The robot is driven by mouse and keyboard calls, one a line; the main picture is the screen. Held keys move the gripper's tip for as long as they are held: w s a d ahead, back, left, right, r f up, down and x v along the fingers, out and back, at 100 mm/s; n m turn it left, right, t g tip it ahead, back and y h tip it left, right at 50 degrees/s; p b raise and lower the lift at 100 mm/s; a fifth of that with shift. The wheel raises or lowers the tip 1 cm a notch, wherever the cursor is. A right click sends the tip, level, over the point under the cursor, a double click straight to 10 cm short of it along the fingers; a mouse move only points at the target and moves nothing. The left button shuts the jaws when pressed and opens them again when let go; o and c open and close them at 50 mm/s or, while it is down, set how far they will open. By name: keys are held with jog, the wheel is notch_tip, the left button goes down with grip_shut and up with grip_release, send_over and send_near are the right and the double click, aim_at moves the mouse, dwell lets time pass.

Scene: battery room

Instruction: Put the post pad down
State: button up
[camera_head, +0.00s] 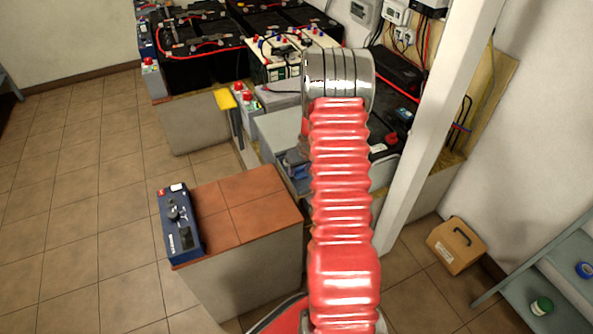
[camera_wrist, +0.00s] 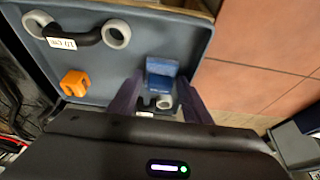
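A small blue block (camera_wrist: 162,73), which I take for the post pad, shows between the two dark fingers of my gripper (camera_wrist: 162,82) in the wrist view. The fingers stand close on both of its sides and appear shut on it. It is over the grey tray (camera_wrist: 100,82); whether it touches the tray floor I cannot tell. A small grey ring (camera_wrist: 164,102) shows just below it.
The tray also has a black link with grey ring ends and a white label (camera_wrist: 75,37), and an orange clip (camera_wrist: 75,83). A tiled block (camera_head: 245,205) carries a blue device (camera_head: 180,222). Batteries (camera_head: 205,60) stand behind. A white post (camera_head: 440,125) rises at right.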

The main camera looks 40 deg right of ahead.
jog(key=shift+r, duration=0.15)
jog(key=v, duration=1.1)
jog(key=shift+s+r, duration=0.25)
jog(key=shift+r, duration=0.1)
jog(key=shift+a, duration=0.15)
dwell(0.4)
jog(key=s+a+r+n+y, duration=0.1)
jog(key=s+a+r+n, duration=0.1)
jog(key=a+r, duration=1.75)
jog(key=s+a+r, duration=0.2)
jog(key=s+a, duration=0.6)
jog(key=s, duration=0.1)
jog(key=s+a+r+n+t, duration=0.1)
jog(key=s+a+r, duration=0.2)
jog(key=s+a, duration=0.6)
jog(key=shift+s+a+r, duration=0.2)
jog(key=shift+a+r, duration=0.1)
jog(key=shift+a, duration=0.05)
